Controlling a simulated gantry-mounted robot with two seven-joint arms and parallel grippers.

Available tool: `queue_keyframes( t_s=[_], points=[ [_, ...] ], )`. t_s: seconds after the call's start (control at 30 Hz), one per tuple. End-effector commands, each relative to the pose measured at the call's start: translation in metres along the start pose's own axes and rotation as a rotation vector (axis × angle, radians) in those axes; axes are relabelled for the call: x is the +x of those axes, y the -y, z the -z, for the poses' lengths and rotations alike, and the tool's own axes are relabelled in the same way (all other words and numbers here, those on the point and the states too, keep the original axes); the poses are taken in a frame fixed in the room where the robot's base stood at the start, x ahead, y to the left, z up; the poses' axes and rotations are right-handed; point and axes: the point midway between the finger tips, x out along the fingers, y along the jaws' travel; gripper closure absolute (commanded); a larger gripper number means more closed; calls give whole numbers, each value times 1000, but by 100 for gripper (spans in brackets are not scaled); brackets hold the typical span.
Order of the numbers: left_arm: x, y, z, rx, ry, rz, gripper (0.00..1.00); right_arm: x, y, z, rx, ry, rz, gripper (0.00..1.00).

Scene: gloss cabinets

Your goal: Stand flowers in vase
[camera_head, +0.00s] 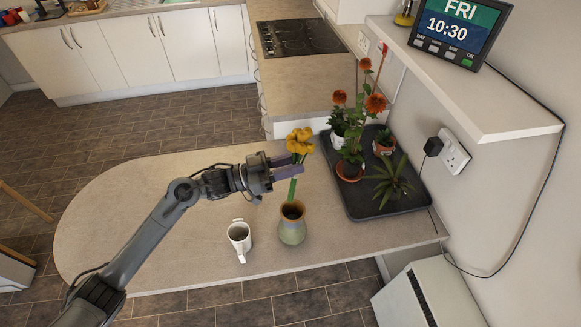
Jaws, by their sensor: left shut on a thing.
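A yellow flower (300,141) with a green stem is held by my left gripper (292,165), which is shut on it. The bloom stands above the fingers. The stem (292,189) runs down toward the mouth of the vase, nearly upright. The vase (292,230) is greenish with a tan neck and stands upright on the counter. The stem's lower end is at or just inside the vase mouth; I cannot tell how deep. My right gripper is not in view.
A white mug (240,238) stands just left of the vase. A dark tray (408,206) with several potted plants, including orange flowers (375,103), lies to the right. A shelf (480,98) with a clock display (458,32) juts from the wall. The counter's left part (115,205) is clear.

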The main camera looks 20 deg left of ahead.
Motion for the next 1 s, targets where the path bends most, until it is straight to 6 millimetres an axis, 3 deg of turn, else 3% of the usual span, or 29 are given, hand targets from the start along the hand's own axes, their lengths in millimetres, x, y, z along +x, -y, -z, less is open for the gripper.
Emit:
queue_keyframes(
  t_s=[0.3, 0.83, 1.0],
  points=[
    [-1, 0, -2, 2, -116, 2, 100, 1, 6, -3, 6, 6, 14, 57],
    [-1, 0, -2, -1, -114, 2, 100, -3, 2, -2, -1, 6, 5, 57],
    [-3, 0, -10, 0, -114, 1, 100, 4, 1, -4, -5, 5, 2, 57]
  ],
)
